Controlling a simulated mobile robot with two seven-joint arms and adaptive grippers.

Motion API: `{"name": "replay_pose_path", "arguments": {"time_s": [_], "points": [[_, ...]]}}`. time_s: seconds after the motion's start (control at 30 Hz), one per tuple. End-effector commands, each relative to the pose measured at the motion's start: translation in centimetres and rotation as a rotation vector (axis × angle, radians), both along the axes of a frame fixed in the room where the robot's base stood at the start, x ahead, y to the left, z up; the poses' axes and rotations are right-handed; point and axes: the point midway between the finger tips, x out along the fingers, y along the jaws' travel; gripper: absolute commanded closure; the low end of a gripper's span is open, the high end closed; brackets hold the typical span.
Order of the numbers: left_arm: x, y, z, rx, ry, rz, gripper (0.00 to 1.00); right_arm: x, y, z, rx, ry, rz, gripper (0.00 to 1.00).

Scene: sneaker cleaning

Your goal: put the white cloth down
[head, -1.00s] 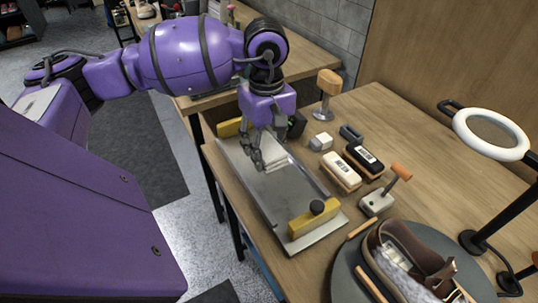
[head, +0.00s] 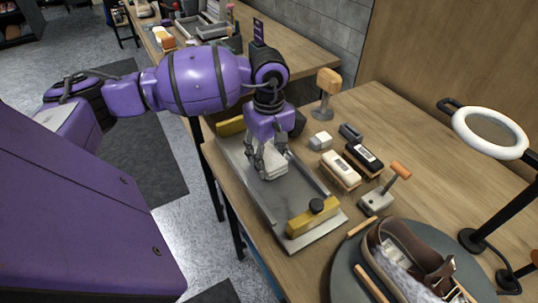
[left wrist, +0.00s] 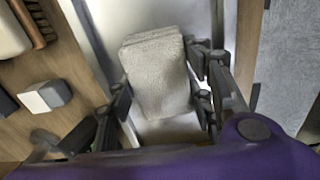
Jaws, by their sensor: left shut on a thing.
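My left gripper (head: 264,166) is over the metal tray (head: 288,212) on the wooden table. Its fingers are shut on a folded white cloth (head: 274,164). In the left wrist view the cloth (left wrist: 157,78) is a pale, fuzzy, block-like bundle between the finger pairs (left wrist: 158,95), with the tray's bare metal behind it. The cloth is at or just above the tray's surface; I cannot tell whether it touches. The fingers hide part of it in the head view. My right gripper is not in view.
Yellow blocks (head: 312,217) sit at both tray ends. Right of the tray are a white cube (head: 320,141), brushes (head: 340,170) and an orange-handled tool (head: 376,202). A shoe (head: 405,262) rests on a round stand in front. A ring lamp (head: 491,133) stands at right.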

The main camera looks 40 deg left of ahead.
Motion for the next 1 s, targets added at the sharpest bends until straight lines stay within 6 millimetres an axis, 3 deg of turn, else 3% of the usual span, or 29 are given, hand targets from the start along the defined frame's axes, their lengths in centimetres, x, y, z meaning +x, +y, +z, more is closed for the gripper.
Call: {"name": "replay_pose_path", "arguments": {"time_s": [0.17, 0.57, 0.67, 1.0], "points": [[0.0, 0.0, -0.1, 0.0, 0.001, 0.0, 0.33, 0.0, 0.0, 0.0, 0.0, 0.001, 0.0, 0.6], [0.1, 0.0, 0.8, 0.0, -0.003, 0.0, 0.33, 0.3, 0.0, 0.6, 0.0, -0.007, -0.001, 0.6], [0.1, 0.0, 2.0, 0.002, -0.004, 0.0, 0.33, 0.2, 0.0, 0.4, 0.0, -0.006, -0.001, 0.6], [0.0, 0.0, 9.2, 0.001, -0.003, 0.0, 0.33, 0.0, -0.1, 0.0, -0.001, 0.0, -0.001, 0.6]]}}
